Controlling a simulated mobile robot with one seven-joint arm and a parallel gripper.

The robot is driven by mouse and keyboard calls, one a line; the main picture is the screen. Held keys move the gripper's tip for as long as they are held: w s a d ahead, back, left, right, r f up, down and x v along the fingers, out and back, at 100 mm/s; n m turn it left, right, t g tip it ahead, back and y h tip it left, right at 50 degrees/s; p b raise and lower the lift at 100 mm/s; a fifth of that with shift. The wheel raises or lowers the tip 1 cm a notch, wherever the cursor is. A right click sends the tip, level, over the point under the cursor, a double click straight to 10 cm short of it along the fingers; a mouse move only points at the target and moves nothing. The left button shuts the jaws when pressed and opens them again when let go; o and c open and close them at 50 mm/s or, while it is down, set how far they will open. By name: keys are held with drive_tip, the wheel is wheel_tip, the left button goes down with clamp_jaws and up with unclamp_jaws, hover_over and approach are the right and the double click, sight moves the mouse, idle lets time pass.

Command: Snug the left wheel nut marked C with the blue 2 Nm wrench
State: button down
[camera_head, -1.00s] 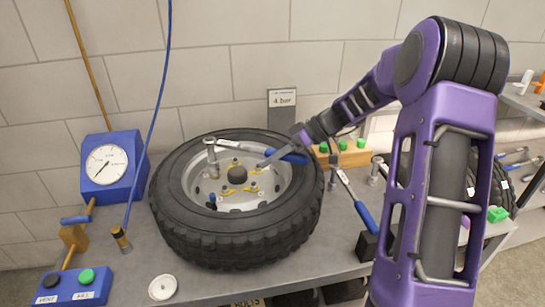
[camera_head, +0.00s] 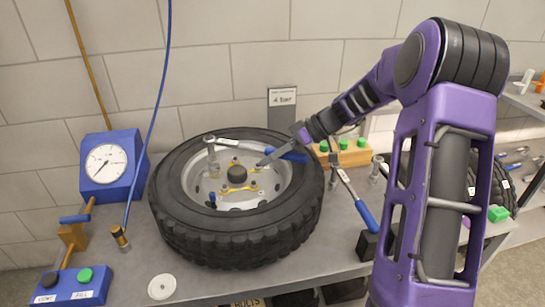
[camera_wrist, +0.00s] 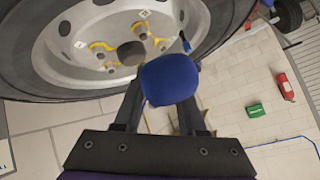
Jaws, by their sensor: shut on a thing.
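The tyred wheel (camera_head: 237,240) lies flat on the bench, its hub and yellow-marked nuts (camera_head: 237,188) facing up. The nuts also show in the wrist view (camera_wrist: 140,28); I cannot read which is marked C. My gripper (camera_head: 282,151) is over the right part of the rim, shut on the blue handle (camera_head: 290,156) of a wrench. The handle's round end (camera_wrist: 168,79) fills the space between the fingers in the wrist view.
Another blue-handled wrench (camera_head: 364,212) leans right of the tyre. A wooden block with green tops (camera_head: 350,154) stands behind it. A blue gauge box (camera_head: 110,165), a blue button box (camera_head: 75,284) and a white disc (camera_head: 162,287) are at left. A 4 bar sign (camera_head: 282,97) stands behind.

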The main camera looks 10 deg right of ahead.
drive_tip(key=shift+f, duration=0.2)
drive_tip(key=shift+f, duration=0.65)
drive_tip(key=c, duration=1)
unclamp_jaws()
clamp_jaws()
